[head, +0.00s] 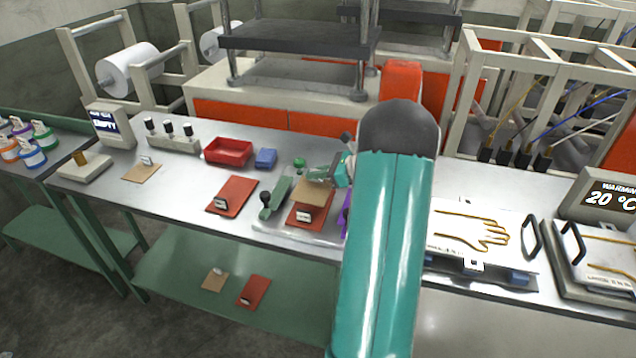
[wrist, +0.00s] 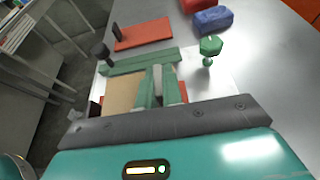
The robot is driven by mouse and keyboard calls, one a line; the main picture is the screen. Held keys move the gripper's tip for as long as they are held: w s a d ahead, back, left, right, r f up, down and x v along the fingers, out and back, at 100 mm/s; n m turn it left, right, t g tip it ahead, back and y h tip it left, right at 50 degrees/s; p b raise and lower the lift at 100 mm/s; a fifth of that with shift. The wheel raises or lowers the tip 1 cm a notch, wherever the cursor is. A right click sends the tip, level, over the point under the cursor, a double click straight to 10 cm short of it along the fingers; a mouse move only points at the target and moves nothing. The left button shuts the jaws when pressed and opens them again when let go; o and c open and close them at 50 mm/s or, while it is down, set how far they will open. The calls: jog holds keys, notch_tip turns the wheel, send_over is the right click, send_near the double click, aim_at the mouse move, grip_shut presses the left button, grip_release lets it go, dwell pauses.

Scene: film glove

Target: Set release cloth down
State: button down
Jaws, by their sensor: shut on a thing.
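A tan cloth (head: 315,193), which I take to be the release cloth, is at my gripper (head: 336,172), over a red sheet (head: 300,220) with a white tab. In the wrist view the cloth (wrist: 124,92) shows left of my fingers (wrist: 160,72), which are close together and shut on it. The grip point is partly hidden. I cannot tell whether the cloth touches the red sheet. A green bar (head: 274,198) with a black knob (wrist: 101,50) lies left of the cloth. A green knob (wrist: 210,47) stands beyond it.
Another red sheet (head: 233,194), a tan sheet (head: 140,173), a red tray (head: 228,151) and a blue block (head: 266,158) lie on the metal bench. A glove-outline plate (head: 450,228) is right of my arm. Bare bench (head: 185,202) shows at the left.

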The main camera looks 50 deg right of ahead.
aim_at(326, 182)
jog(key=shift+d+f, duration=0.2)
jog(key=shift+f, duration=0.1)
jog(key=shift+d+f, duration=0.1)
jog(key=shift+f, duration=1.45)
jog(key=shift+f, duration=0.15)
jog(key=c, duration=1.6)
grip_release()
jog(key=shift+o, duration=0.2)
